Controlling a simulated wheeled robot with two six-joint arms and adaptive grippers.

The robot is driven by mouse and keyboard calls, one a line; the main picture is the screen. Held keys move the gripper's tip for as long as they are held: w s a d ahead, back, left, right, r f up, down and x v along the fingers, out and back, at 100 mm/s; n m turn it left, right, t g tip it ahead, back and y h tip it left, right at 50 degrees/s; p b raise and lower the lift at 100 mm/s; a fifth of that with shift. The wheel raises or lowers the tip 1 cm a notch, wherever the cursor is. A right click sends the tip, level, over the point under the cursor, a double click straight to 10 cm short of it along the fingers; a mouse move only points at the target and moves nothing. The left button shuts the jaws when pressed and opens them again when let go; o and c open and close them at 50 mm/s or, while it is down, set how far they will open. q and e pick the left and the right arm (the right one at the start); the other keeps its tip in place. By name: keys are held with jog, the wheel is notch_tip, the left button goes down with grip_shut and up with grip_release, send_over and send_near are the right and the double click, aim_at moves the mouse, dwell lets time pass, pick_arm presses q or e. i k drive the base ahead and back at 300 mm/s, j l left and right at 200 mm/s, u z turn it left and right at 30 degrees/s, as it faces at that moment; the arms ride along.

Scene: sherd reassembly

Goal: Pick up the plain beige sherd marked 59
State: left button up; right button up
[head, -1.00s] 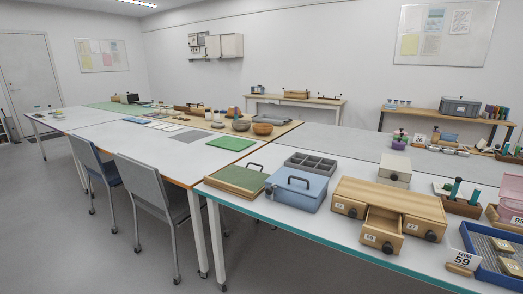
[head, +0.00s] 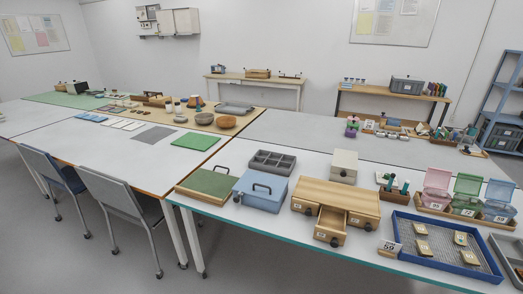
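Several beige sherds lie apart in the blue-rimmed tray (head: 447,272) at the right: an upper left sherd (head: 421,229), a lower left sherd (head: 424,247), an upper right sherd (head: 461,238) and a lower right sherd (head: 469,257). Their marks are too small to read, so I cannot tell which one bears 59. Neither of my grippers is in view.
A wooden drawer cabinet (head: 337,197) with its lower middle drawer (head: 331,228) pulled out stands left of the tray. Pink (head: 435,187), green (head: 467,194) and blue (head: 499,201) lidded bins with number labels stand behind it. A grey tray (head: 508,253) is at the right edge.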

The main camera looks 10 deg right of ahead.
aim_at(459, 239)
jog(key=z, duration=2)
jog(key=u, duration=0.65)
jog(key=i+l+u, duration=0.15)
jog(key=l+u, duration=0.3)
jog(key=l, duration=0.15)
jog(key=l+u, duration=0.85)
jog(key=l, duration=0.35)
